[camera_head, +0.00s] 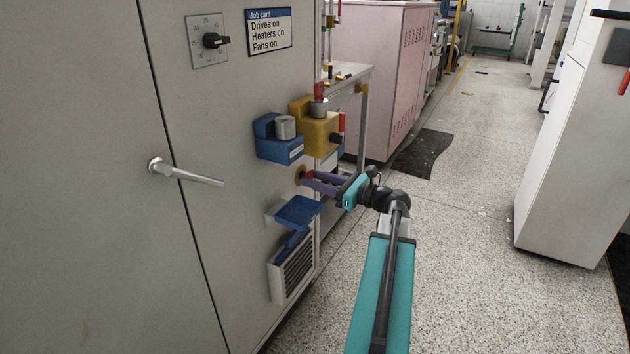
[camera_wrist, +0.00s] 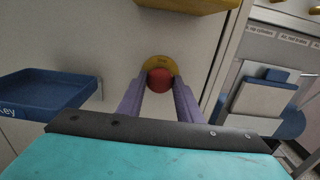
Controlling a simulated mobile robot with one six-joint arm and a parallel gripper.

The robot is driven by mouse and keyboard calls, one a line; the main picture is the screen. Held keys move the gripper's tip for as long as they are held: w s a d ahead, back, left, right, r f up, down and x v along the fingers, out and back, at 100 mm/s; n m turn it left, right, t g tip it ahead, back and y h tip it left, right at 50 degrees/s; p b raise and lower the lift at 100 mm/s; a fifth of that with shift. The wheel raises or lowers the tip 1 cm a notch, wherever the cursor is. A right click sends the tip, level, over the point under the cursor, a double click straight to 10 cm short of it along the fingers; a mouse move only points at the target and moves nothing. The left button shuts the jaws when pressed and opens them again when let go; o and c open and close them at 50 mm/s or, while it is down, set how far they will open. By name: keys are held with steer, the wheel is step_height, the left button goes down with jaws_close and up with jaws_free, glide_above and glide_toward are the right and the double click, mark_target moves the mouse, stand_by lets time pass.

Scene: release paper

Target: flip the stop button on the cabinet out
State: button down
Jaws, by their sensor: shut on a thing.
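The stop button is a red knob on a yellow disc, on the front of the grey cabinet (camera_head: 90,120) near its right edge. In the wrist view the red stop button (camera_wrist: 160,80) sits between the tips of my purple fingers. My gripper (camera_wrist: 159,88) is shut on it, with the yellow disc (camera_wrist: 160,64) showing behind. In the head view my gripper (camera_head: 308,181) reaches the cabinet from the right, and its fingers cover part of the button (camera_head: 302,175).
A yellow box (camera_head: 318,133) and a blue box (camera_head: 278,148) stick out above the button. A blue tray (camera_head: 298,211) and a vent (camera_head: 292,271) are below. A door handle (camera_head: 185,174) and a dial (camera_head: 211,40) are to the left. Open floor (camera_head: 470,250) lies to the right.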

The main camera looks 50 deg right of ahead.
steer(key=shift+s, duration=0.15)
steer(key=shift+s+d+r+p, duration=0.15)
steer(key=shift+s+p, duration=0.3)
steer(key=shift+p, duration=0.65)
steer(key=shift+s+f+p, duration=0.2)
steer(key=shift+s+p, duration=0.1)
steer(key=shift+p, duration=0.1)
steer(key=shift+s, duration=0.1)
steer(key=c, duration=1.3)
jaws_free()
steer(key=shift+o, duration=0.2)
steer(key=p+v, duration=0.4)
steer(key=v, duration=0.9)
steer(key=shift+s, duration=0.4)
